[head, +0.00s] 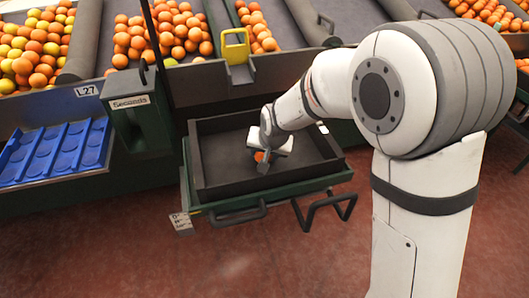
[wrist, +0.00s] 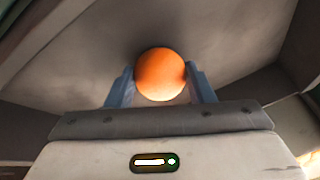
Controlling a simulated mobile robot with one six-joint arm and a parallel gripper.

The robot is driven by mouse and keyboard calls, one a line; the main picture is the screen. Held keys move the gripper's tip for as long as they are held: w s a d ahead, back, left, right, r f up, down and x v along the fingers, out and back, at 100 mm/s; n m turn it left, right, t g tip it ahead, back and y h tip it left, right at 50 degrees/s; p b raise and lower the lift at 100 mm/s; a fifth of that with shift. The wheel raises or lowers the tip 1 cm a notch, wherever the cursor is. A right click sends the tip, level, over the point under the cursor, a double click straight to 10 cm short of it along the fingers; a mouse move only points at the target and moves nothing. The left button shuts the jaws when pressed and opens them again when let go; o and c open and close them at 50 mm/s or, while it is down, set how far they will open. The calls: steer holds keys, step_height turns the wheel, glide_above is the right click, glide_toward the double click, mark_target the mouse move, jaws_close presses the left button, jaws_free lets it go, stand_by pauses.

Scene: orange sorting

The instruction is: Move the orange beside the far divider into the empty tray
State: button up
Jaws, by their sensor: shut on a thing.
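An orange (wrist: 160,74) sits between the two blue fingers of my gripper (wrist: 161,88) in the wrist view, and the gripper is shut on it. In the head view my gripper (head: 263,165) points down inside the dark empty tray (head: 215,152). The tray holds no other fruit that I can see. I cannot tell whether the orange touches the tray floor.
Sorting lanes with many oranges (head: 172,30) and dark dividers (head: 82,38) run behind the tray. A blue moulded tray (head: 55,152) is at the left, near a green "Seconds" box (head: 140,118). A yellow part (head: 235,46) stands behind the tray. Black handles (head: 325,207) stick out in front.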

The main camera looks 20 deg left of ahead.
steer(key=o, duration=1.1)
steer(key=shift+o, duration=0.6)
steer(key=o, duration=0.3)
steer(key=shift+o, duration=0.2)
steer(key=shift+p+v, duration=1.45)
steer(key=shift+v, duration=1.05)
step_height(320, 180, up, 7)
steer(key=p, duration=0.4)
steer(key=shift+p, duration=0.4)
